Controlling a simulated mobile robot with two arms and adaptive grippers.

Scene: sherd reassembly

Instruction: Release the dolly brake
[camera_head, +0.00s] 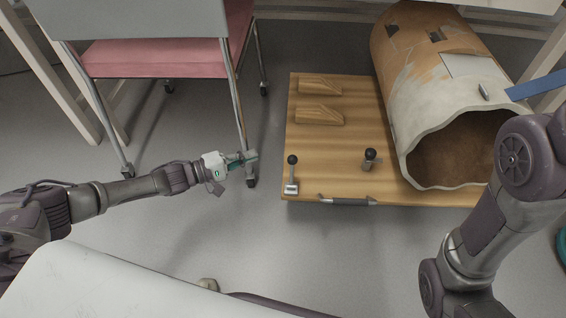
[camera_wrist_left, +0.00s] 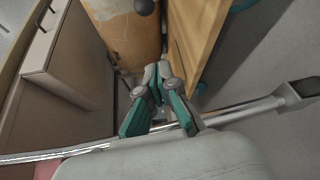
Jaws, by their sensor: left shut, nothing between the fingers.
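The wooden dolly (camera_head: 335,145) stands on the grey floor at the centre right. A lever with a black knob (camera_head: 292,174) rises from its front left corner. A second black-knobbed lever (camera_head: 369,159) stands further right on the board. I cannot tell by its look which one works the brake. My left gripper (camera_head: 253,157) is shut and empty, left of the board and apart from both levers. In the left wrist view its fingertips (camera_wrist_left: 157,70) are close together, with a wooden edge (camera_wrist_left: 196,45) beyond and a dark knob (camera_wrist_left: 146,6) at the top. My right gripper is out of view.
A large patched clay vessel (camera_head: 443,81) lies on the dolly's right side. Two wooden wedges (camera_head: 319,115) sit on its left. A metal handle (camera_head: 347,201) is at the front edge. A pink-seated chair (camera_head: 150,58) stands close behind my left gripper.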

